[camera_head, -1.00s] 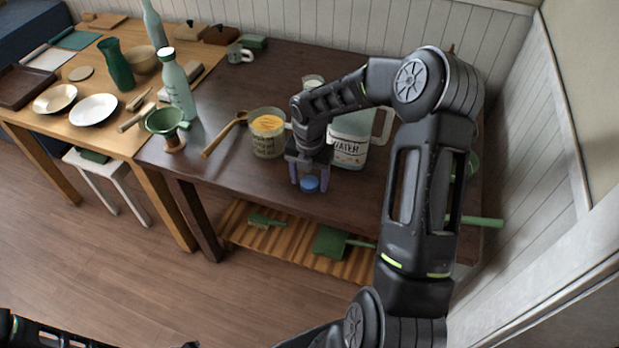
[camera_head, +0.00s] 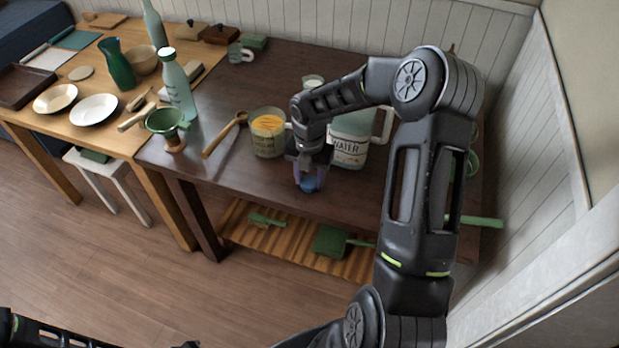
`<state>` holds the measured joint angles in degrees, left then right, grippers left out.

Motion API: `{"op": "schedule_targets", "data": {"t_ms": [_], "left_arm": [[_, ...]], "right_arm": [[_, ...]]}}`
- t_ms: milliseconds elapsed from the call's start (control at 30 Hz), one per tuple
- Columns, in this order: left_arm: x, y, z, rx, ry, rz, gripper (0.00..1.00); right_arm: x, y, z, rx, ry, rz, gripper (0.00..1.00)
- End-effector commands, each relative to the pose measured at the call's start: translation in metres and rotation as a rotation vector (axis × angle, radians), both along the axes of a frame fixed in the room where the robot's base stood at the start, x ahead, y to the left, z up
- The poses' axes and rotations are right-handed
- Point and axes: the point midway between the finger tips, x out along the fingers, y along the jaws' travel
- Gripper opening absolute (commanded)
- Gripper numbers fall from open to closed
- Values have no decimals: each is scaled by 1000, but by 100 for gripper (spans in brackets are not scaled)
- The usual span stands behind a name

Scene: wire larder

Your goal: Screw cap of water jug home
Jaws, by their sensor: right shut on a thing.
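The water jug (camera_head: 349,150) is a white and pale green jug with a handle and the label "WATER". It stands upright on the dark table, partly hidden behind my right arm and gripper. The blue cap (camera_head: 308,186) is near the table's front edge, in front and to the left of the jug and apart from it. My right gripper (camera_head: 309,182) points down and is shut on the cap. I cannot tell whether the cap still touches the table. The jug's mouth is hidden by my arm. Part of my left arm shows at the bottom left, without its gripper.
A tub with orange contents (camera_head: 267,138) stands close left of the gripper, with a wooden spoon (camera_head: 223,136) beside it. A green funnel (camera_head: 165,121) and a bottle (camera_head: 177,88) stand further left. A slatted shelf is below.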

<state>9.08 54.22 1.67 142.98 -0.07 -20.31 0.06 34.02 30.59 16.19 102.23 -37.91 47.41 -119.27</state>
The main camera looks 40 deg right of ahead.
Motion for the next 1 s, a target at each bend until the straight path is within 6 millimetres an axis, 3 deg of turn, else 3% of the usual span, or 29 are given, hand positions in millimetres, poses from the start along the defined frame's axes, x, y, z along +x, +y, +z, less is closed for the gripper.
{"op": "schedule_targets", "data": {"t_ms": [133,467,1000], "left_arm": [[0,0,0,0,0,0,36],[0,0,3,0,0,0,36],[0,0,52,0,0,0,36]], "right_arm": [[0,0,0,0,0,0,0],[0,0,4,0,0,0,0],[0,0,61,0,-1,-1,0]]}}
